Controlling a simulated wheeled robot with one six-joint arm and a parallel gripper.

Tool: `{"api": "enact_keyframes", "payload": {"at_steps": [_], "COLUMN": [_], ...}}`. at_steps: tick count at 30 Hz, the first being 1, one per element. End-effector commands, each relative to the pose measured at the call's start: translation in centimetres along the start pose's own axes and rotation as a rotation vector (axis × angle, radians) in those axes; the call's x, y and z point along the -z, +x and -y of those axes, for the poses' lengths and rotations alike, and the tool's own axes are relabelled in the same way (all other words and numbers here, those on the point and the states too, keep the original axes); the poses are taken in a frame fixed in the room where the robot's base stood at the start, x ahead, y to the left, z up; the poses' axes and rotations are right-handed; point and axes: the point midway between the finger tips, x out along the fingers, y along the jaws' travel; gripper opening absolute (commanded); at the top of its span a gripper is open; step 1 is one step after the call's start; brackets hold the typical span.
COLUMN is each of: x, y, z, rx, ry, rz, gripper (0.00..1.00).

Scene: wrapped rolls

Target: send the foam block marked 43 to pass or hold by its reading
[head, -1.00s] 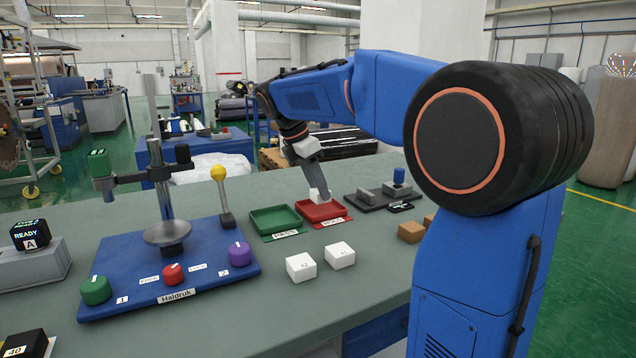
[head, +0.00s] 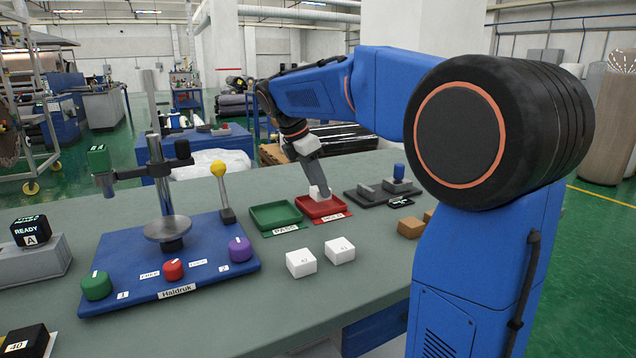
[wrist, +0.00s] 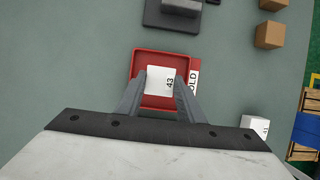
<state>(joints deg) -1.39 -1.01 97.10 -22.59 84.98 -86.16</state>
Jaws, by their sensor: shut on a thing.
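The white foam block marked 43 (wrist: 161,82) is between the fingers of my gripper (wrist: 161,95), which is shut on it. The block shows over the red tray (wrist: 148,56), which carries a label ending in OLD in the wrist view. In the head view the block (head: 319,192) is low at the red tray (head: 337,206); whether it touches the floor I cannot tell. The green tray (head: 268,226), labelled PASS (head: 286,227), stands to the left of the red one and is empty. The READY display (head: 31,231) is at the far left.
Two white blocks, 42 (head: 301,263) and 41 (head: 340,251), sit in front of the trays. The blue Haldruk test stand (head: 200,272) is on the left. A dark fixture (head: 370,195) and brown blocks (head: 410,228) are right of the trays.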

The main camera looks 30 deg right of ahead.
Motion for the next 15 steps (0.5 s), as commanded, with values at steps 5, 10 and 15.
{"api": "enact_keyframes", "payload": {"at_steps": [5, 10, 15], "x": [0.3, 0.5, 0.7], "y": [0.6, 1.2, 1.8], "z": [0.0, 0.0, 0.0], "rx": [0.0, 0.001, 0.0], "ry": [0.0, -0.001, -0.001], "rz": [0.0, 0.0, 0.0], "gripper": [0.1, 0.1, 0.1]}}
